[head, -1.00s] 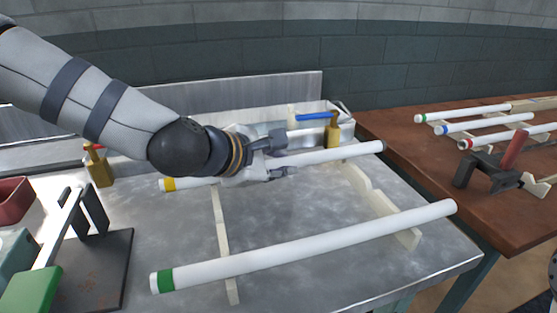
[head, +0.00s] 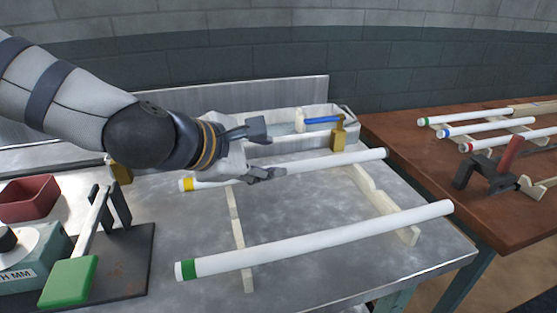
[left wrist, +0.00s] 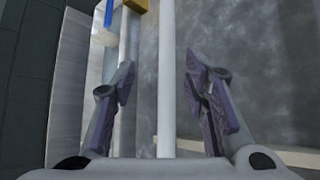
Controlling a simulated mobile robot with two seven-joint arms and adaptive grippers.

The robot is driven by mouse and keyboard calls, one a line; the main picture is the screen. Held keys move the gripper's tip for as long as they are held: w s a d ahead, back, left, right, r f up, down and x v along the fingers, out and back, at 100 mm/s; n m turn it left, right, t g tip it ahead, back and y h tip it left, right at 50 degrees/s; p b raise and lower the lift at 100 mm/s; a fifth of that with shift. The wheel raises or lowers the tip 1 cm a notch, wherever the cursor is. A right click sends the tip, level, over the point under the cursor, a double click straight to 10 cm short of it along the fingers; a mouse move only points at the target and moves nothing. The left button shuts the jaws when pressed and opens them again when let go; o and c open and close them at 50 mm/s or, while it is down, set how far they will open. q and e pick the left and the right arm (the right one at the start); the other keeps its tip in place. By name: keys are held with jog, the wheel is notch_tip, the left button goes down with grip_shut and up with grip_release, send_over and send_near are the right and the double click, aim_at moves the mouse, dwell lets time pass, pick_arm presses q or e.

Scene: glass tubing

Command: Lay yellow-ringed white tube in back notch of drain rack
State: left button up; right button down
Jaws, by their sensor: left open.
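The white tube with the yellow ring (head: 330,162) lies across the far ends of the drain rack's two pale wooden rails (head: 238,245) (head: 400,226); whether it is fully seated in the back notches is hard to tell. Its ringed end points left. A green-ringed white tube (head: 320,240) lies across the front of the same rails. My left gripper (head: 262,152) is open, one finger on each side of the yellow-ringed tube. In the left wrist view the tube (left wrist: 167,75) runs between the spread fingers (left wrist: 163,95), with gaps on both sides. My right gripper is out of view.
Behind the tube is a pale trough (head: 285,128) with a blue item (head: 322,120) and a brass-coloured block (head: 338,135). A dark stand with a green block (head: 70,282) and a red bin (head: 28,197) are at left. A brown table (head: 400,132) at right holds several tubes.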

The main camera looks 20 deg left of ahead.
pick_arm(q)
jog(key=v, duration=0.3)
jog(key=shift+s+a, duration=0.1)
jog(key=shift+s, duration=0.2)
dwell(0.6)
